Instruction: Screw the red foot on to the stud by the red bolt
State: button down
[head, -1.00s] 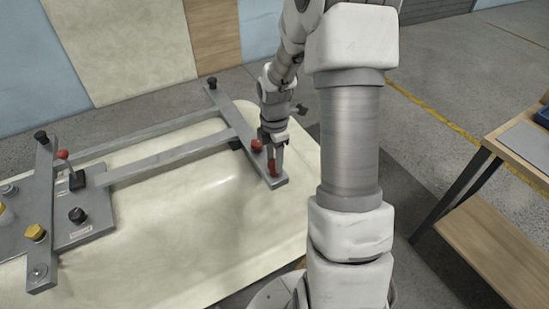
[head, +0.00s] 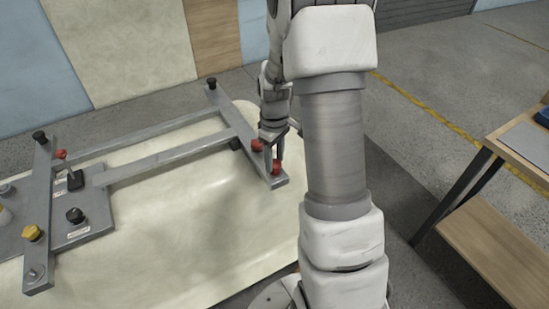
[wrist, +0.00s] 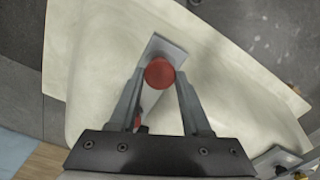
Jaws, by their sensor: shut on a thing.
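The red foot (head: 277,167) is at the near right end of the grey crossbar (head: 279,182). In the wrist view the round red foot (wrist: 159,73) sits between my fingertips, over the bar's end. My gripper (head: 277,156) points down and is shut on the foot; it also shows in the wrist view (wrist: 159,80). The red bolt (head: 257,145) stands on the same bar, just left of the gripper. In the wrist view the red bolt (wrist: 138,120) is partly hidden by the left finger. The stud is hidden under the foot.
The grey frame lies on a cream upturned bathtub shell (head: 190,225). A small red-tipped lever (head: 61,154) stands there too. A wooden bench (head: 490,235) is at the right.

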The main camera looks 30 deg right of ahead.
jog(key=shift+c, duration=1.4)
grip_release()
jog(key=shift+c, duration=0.8)
jog(key=n+p, duration=0.1)
jog(key=n, duration=0.5)
jog(key=shift+r, duration=0.15)
jog(key=n+p, duration=0.2)
jog(key=n, duration=0.2)
jog(key=shift+n, duration=0.3)
jog(key=n+p, duration=0.1)
jog(key=n, duration=0.1)
jog(key=shift+n, duration=0.3)
